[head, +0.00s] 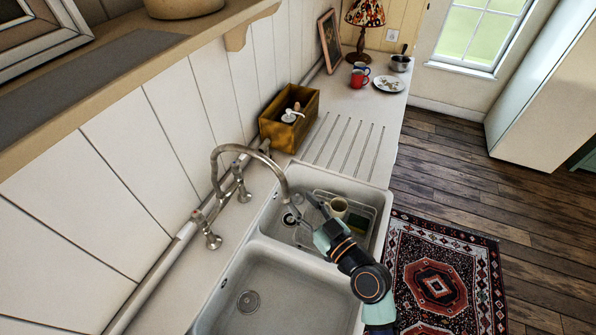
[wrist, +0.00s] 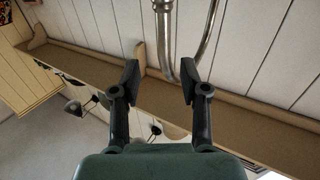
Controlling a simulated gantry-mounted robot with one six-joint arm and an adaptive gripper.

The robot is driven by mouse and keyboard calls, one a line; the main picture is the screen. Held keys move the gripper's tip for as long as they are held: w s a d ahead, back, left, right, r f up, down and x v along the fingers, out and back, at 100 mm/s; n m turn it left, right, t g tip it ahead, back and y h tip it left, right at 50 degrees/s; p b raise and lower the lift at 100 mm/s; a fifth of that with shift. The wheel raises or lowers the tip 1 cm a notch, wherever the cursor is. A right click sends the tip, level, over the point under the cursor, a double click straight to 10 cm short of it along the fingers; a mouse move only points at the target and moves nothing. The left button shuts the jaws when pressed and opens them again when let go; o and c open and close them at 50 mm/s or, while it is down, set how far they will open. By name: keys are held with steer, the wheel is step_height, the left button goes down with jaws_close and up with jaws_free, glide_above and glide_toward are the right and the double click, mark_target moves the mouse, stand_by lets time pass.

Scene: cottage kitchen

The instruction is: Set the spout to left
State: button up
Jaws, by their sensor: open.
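The chrome gooseneck spout (head: 257,155) rises from the two-handled tap at the wall and arches right. Its outlet end hangs over the far sink basin, near the divider. My gripper (head: 305,208) is in the head view just right of the outlet end, above the far basin. In the wrist view my gripper (wrist: 159,82) is open, with dark fingers apart. The curved chrome spout (wrist: 166,45) shows there with its bend between and beyond the fingertips. Nothing is gripped. I cannot tell whether a finger touches the spout.
The near basin (head: 262,287) is empty. Tap handles (head: 213,240) stand by the spout's base. A wooden box (head: 272,126) stands behind. A shelf (head: 118,66) runs along the wall.

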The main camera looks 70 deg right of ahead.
mark_target(287, 190)
steer(key=p+x, duration=0.1)
steer(key=x, duration=0.7)
steer(key=shift+w+a+p, duration=0.15)
steer(key=shift+a+p, duration=0.1)
steer(key=shift+p, duration=0.15)
steer(key=shift+f, duration=0.1)
steer(key=shift+c, duration=0.2)
jaws_close()
